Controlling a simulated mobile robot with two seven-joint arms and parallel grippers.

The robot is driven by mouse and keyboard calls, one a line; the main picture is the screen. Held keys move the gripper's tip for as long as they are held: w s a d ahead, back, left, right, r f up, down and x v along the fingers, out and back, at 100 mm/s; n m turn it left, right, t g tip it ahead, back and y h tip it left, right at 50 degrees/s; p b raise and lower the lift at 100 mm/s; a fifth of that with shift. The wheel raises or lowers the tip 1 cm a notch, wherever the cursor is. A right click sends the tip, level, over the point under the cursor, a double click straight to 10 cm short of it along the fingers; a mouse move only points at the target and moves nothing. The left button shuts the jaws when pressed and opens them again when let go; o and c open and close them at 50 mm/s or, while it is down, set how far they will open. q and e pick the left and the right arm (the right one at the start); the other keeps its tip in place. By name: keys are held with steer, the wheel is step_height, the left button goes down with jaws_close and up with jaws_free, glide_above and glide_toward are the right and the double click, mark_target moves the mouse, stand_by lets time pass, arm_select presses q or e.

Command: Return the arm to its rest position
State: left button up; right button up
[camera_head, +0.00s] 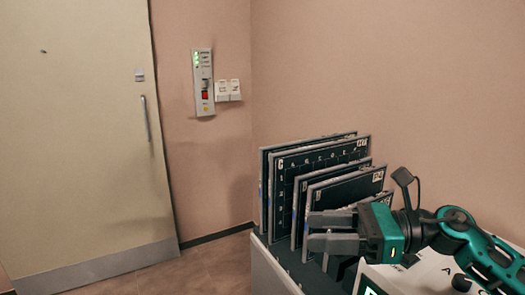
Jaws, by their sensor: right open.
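My right gripper (330,232) is at the lower right of the head view, on a green and black arm (465,235) that comes in from the right edge. Its two grey fingers point left and stand apart, with nothing seen between them. The fingers overlap the front of a row of dark panels (325,160) in the picture. I cannot tell whether they touch a panel. My left gripper is not in view.
The several upright panels stand in a light-walled cabinet (268,272). A white device (425,275) sits below my arm. A door (85,140) with a handle (147,118) is at left. A control box (204,82) hangs on the wall. The floor (180,268) between looks clear.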

steer(key=w+d+f+m+t+h, duration=0.15)
steer(key=m+t+h, duration=0.35)
steer(key=m, duration=0.7)
steer(key=d+f+m+t+h, duration=0.3)
steer(key=m+t+h, duration=0.15)
steer(key=m, duration=0.75)
steer(key=d+f+m+t+h, duration=0.3)
steer(key=m+t+h, duration=0.25)
steer(key=m, duration=0.65)
steer(key=s+d+f+m+g+h, duration=0.25)
steer(key=s+f+m+g, duration=0.45)
steer(key=f, duration=0.4)
steer(key=s+f+m+g, duration=0.3)
steer(key=s+f+g, duration=0.1)
steer(key=s, duration=0.4)
steer(key=s+f+m+g, duration=0.3)
steer(key=s+f+m, duration=0.1)
steer(key=s, duration=0.4)
steer(key=w+a+f+t+y, duration=0.2)
steer(key=w+a+f+t, duration=0.1)
steer(key=w+f+t, duration=0.3)
steer(key=shift+w+a+f+n+t, duration=0.15)
steer(key=shift+w+f+n+t, duration=0.25)
steer(key=shift+f, duration=0.8)
steer(key=shift+y, duration=0.25)
